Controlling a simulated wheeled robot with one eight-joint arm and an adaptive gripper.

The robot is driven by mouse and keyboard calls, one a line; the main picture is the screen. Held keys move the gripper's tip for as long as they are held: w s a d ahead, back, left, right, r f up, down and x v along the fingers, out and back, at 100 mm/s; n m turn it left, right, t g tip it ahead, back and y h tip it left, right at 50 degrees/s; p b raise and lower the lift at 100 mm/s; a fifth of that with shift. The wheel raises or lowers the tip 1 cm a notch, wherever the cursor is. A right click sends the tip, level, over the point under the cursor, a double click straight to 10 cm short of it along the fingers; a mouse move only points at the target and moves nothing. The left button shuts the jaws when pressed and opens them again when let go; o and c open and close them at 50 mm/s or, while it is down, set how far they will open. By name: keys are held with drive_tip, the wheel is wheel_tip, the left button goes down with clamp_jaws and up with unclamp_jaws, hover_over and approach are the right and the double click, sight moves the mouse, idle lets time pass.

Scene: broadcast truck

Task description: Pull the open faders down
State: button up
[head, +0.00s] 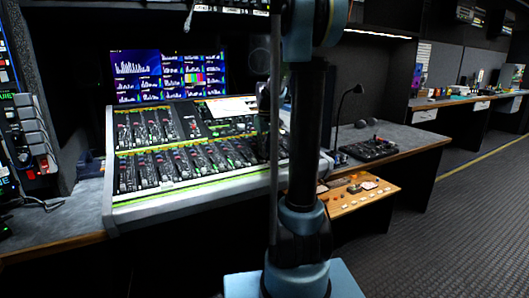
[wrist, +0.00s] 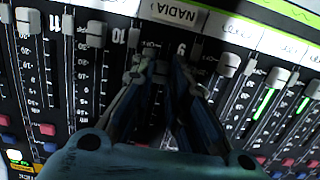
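The mixing console (head: 168,188) fills the desk left of my arm in the head view, with rows of faders on its sloped face. In the wrist view my gripper (wrist: 162,68) points at the fader strip by the label 9. Its two fingers lean toward each other with a narrow dark gap between the tips. Pale fader caps stand near the tops of neighbouring strips: one at left (wrist: 97,28), one right of the fingers (wrist: 228,64), another further right (wrist: 276,78). Green lights glow beside the right-hand strips.
Screens (head: 170,75) stand behind the console, and a white sheet (head: 230,107) lies on its upper part. Right of my arm are a small black control panel (head: 370,149) and a wooden shelf (head: 357,198). Carpeted floor (head: 460,220) is open at right.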

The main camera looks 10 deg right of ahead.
drive_tip(key=shift+o, duration=1.1)
wheel_tip(320, 180, up, 12)
drive_tip(key=shift+w, duration=0.1)
